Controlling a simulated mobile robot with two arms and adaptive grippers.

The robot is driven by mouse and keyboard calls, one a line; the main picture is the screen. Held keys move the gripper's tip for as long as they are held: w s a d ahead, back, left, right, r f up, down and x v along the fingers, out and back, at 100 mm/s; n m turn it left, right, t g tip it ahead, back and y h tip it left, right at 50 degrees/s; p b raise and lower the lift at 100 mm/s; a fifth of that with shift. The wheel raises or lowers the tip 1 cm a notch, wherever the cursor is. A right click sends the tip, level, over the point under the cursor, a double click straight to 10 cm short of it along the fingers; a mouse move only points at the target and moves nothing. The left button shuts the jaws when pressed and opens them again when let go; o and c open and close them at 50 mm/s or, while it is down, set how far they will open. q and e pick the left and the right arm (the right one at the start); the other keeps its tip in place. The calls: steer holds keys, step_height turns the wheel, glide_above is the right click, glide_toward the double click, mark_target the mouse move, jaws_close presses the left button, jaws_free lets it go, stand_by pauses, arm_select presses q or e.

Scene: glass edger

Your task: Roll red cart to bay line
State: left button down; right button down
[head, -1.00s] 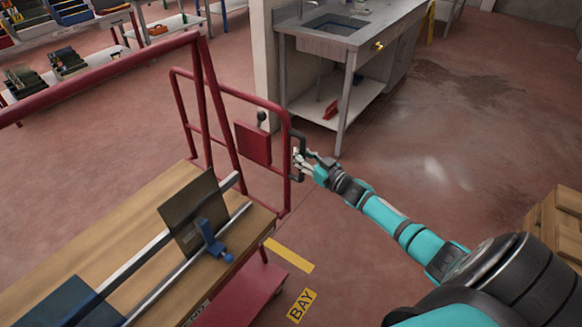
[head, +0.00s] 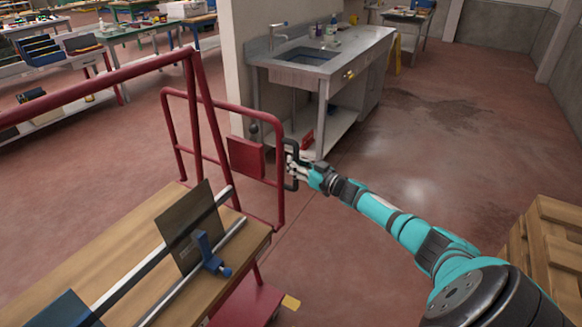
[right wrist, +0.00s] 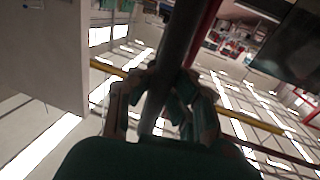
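The red cart (head: 278,150) is at the left of the head view, with a tall red tube frame, an end hoop and a low red deck (head: 245,303). My right gripper (head: 294,166) is at a black upright handle (head: 290,148) on the hoop. In the right wrist view its fingers (right wrist: 165,95) close around a dark bar. My left gripper is out of view.
A wooden work surface (head: 120,258) with metal rails, a dark pane (head: 190,225) and a blue clamp (head: 207,250) hides part of the cart. A sink counter (head: 325,65) stands behind the hoop. Wooden crates (head: 545,240) are at right. The floor between is clear.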

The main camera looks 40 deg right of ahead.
steer(key=shift+s+d+f, duration=0.15)
steer(key=shift+d+f, duration=0.1)
steer(key=shift+d, duration=0.1)
steer(key=c, duration=1.2)
jaws_free()
steer(key=shift+s+d+r, duration=0.15)
steer(key=shift+s+d, duration=0.1)
steer(key=shift+s, duration=0.1)
steer(key=shift+w+a, duration=0.15)
steer(key=shift+a, duration=0.05)
steer(key=s+d, duration=0.2)
steer(key=s, duration=1)
